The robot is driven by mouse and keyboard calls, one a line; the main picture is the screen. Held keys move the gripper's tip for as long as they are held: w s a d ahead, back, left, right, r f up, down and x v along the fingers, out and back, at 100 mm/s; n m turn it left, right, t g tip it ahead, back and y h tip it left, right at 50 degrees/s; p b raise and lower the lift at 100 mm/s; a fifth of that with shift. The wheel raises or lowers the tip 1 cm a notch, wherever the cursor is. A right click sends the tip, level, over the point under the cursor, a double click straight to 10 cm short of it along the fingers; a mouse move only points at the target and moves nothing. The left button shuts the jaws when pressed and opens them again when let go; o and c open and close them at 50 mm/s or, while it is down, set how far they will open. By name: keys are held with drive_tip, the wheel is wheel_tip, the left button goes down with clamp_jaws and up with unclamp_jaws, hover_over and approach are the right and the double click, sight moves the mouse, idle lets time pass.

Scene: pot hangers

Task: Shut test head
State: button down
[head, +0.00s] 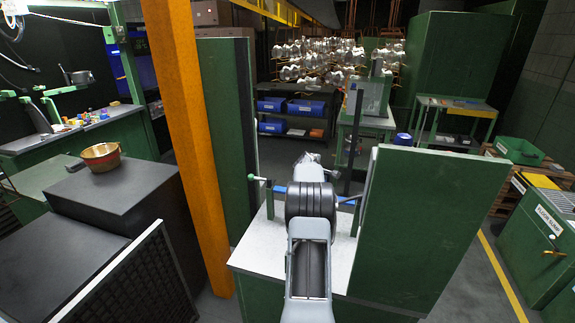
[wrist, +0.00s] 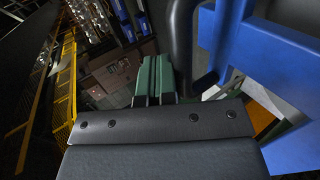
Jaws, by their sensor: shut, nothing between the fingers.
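The test head seems to be the blue frame on the bench ahead; a blue bar of it (head: 348,200) shows right of my arm in the head view. A large blue part (wrist: 265,62) fills the right of the wrist view, close to the camera. A green-and-grey lever with a green knob (head: 252,178) stands at the bench's left side. My gripper (head: 308,160) is shut and empty, reaching over the bench among these parts. My arm hides the middle of the fixture, so I cannot tell how far the head stands open or whether I touch it.
The pale bench top (head: 268,248) stands between a green panel on the left (head: 217,130) and one on the right (head: 415,230). An orange post (head: 185,130) rises at left. A brass pot (head: 101,156) sits on a dark block.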

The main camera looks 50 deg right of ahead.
drive_tip(key=shift+s, duration=0.1)
idle(0.3)
drive_tip(key=shift+d+r+p, duration=0.1)
drive_tip(key=shift+r+p, duration=0.3)
drive_tip(key=shift+p, duration=0.1)
wheel_tip(320, 180, up, 13)
drive_tip(key=w+d+p, duration=0.1)
drive_tip(key=d+p, duration=0.1)
drive_tip(key=p, duration=0.4)
drive_tip(key=shift+w, duration=0.2)
drive_tip(key=shift+d+f, duration=0.1)
